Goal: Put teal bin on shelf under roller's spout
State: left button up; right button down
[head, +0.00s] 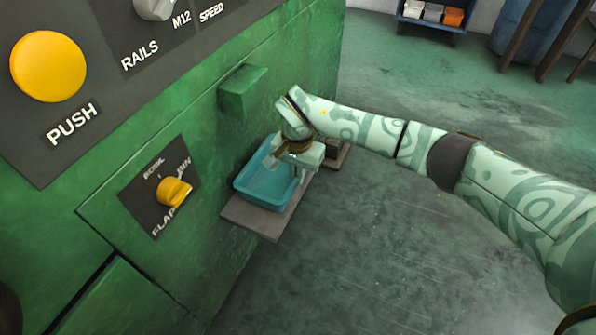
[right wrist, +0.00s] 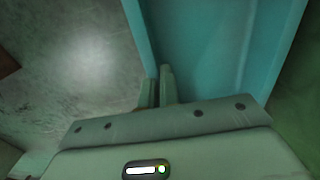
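The teal bin (head: 262,190) sits upright and looks empty on a grey shelf (head: 250,218) that juts from the green machine. A green box-like spout (head: 243,88) sticks out of the machine above the bin. My right gripper (head: 298,168) is at the bin's right wall, coming from above and the right. In the right wrist view, the fingers (right wrist: 158,88) are close together with the edge of the bin's wall between them, and the bin's inside (right wrist: 210,50) fills the upper right. The gripper hides part of the bin's far right side. My left gripper is in neither view.
A dark block (head: 338,153) shows just behind my right gripper. A rack with small bins (head: 432,14) stands far back. The floor between is clear.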

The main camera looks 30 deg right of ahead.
jog(key=shift+f, duration=0.55)
dwell(0.4)
jog(key=c, duration=1.6)
grip_release()
jog(key=shift+o, duration=0.2)
